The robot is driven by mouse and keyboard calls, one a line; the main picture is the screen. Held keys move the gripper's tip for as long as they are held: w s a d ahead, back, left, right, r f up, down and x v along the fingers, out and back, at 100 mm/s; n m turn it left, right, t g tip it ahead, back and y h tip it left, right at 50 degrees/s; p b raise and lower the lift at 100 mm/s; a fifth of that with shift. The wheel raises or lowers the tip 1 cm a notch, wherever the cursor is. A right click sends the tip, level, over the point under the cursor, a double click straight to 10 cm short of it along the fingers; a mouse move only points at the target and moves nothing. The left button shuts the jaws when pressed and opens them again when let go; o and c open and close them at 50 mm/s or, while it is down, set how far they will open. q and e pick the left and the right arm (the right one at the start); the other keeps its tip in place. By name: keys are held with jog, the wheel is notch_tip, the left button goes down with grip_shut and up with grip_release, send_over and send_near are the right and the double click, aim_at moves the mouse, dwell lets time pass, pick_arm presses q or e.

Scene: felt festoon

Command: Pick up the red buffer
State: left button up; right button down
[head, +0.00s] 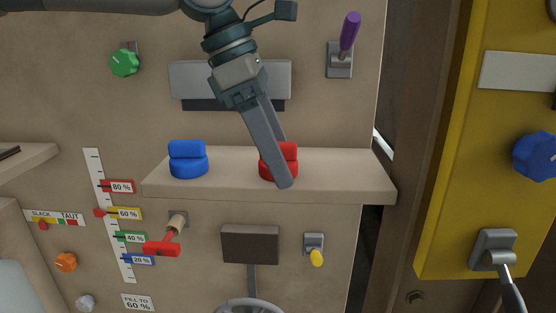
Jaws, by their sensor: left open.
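The red buffer (265,168) stands on a small beige shelf (225,185), right of a blue one (188,160) of similar two-part shape. My left gripper (284,182) reaches down from the top of the head view. Its finger crosses in front of the red buffer and hides part of it. The jaws are open. I cannot tell whether the finger touches the buffer. My right gripper is not in view.
A purple lever (349,32) and a green knob (124,62) sit on the panel above the shelf. Below are a red-handled crank (162,249) and a yellow-tipped switch (316,257). A yellow cabinet (450,180) stands at right. The shelf's right end is clear.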

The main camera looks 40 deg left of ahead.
pick_arm(q)
jog(key=c, duration=1.2)
jog(key=shift+o, duration=0.2)
jog(key=shift+r, duration=0.1)
jog(key=shift+w+r+b, duration=0.1)
jog(key=shift+r+b, duration=0.35)
jog(key=shift+r, duration=0.15)
notch_tip(320, 180, up, 7)
jog(key=b, duration=0.2)
jog(key=shift+b, duration=0.3)
jog(key=shift+r, duration=0.85)
